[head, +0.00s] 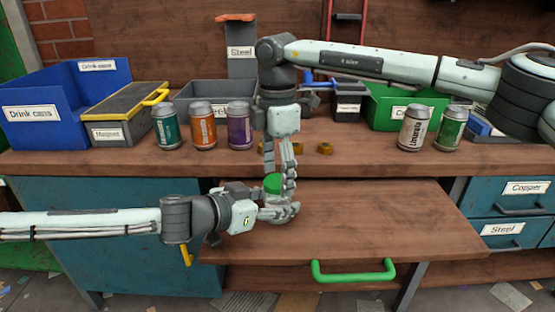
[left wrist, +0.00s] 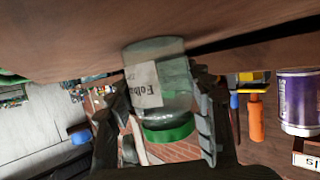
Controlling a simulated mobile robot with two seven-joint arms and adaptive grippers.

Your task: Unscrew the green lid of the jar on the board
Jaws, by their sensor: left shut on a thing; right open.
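The jar's green lid (head: 273,183) shows in the head view above the pull-out board (head: 390,220). My left gripper (head: 280,212) is shut on the jar from the left and hides most of its body. In the left wrist view, which looks upside down, the clear jar (left wrist: 172,85) with a pale label stands against the board between my left fingers, its green lid (left wrist: 169,133) on it. My right gripper (head: 279,172) points down from above, open, with its fingers around the lid's sides; whether they touch it is unclear.
Teal, orange and purple cans (head: 203,128) stand behind on the bench (head: 60,162), with two more cans (head: 430,128) at right. Bins line the back. The board's right part is clear; its green handle (head: 352,271) is in front.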

